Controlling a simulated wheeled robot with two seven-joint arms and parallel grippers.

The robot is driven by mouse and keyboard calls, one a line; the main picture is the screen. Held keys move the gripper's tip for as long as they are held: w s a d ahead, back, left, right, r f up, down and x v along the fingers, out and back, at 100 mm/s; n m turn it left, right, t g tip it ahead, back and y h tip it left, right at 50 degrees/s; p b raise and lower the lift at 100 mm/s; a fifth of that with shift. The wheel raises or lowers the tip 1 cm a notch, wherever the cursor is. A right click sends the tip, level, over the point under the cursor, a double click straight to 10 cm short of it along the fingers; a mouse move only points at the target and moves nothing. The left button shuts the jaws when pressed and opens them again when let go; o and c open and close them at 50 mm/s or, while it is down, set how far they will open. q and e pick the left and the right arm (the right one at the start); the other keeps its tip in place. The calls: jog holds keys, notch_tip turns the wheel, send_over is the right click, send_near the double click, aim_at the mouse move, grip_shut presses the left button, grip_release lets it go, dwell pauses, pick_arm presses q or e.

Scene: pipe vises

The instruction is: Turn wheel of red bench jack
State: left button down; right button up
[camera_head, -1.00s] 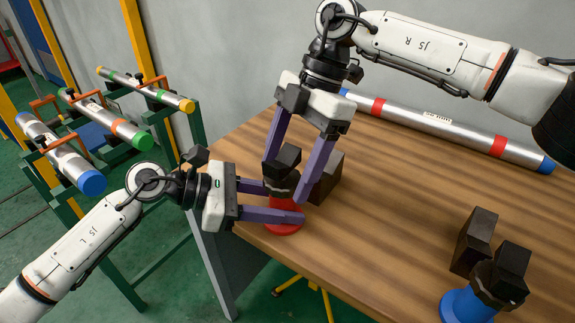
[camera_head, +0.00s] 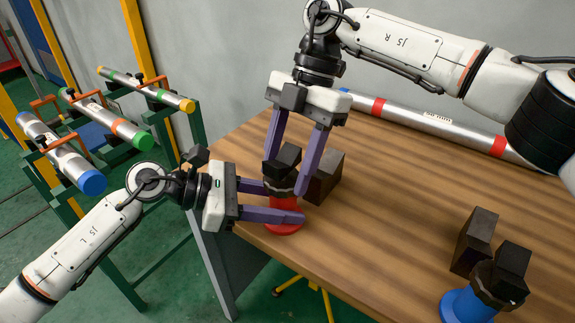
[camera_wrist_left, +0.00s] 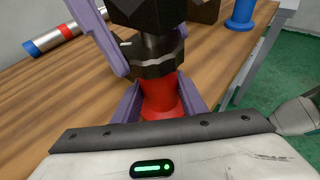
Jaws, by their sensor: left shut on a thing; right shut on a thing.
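The red bench jack (camera_head: 284,228) stands at the left edge of the wooden table, with a black wheel collar (camera_head: 280,188) and a black jaw block (camera_head: 286,157) above its red base. My left gripper (camera_head: 285,203) comes from the left, shut on the red base below the wheel. In the left wrist view the red base (camera_wrist_left: 161,98) sits between its purple fingers. My right gripper (camera_head: 284,183) reaches down from above, its purple fingers on both sides of the dark wheel, shut on it. The wheel (camera_wrist_left: 152,62) shows above the base in the left wrist view.
A dark block (camera_head: 325,178) stands just behind the red jack. A blue jack (camera_head: 465,304) with dark blocks is at the front right. A silver pipe with red bands (camera_head: 430,124) lies along the back. A rack (camera_head: 150,117) of pipes stands left. The table's middle is clear.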

jog(key=n, duration=0.2)
jog(key=n+g+h, duration=0.1)
jog(key=n, duration=0.2)
jog(key=shift+w+a+r, duration=0.1)
jog(key=shift+w+a, duration=0.1)
jog(key=shift+h, duration=0.3)
jog(key=o, duration=1.1)
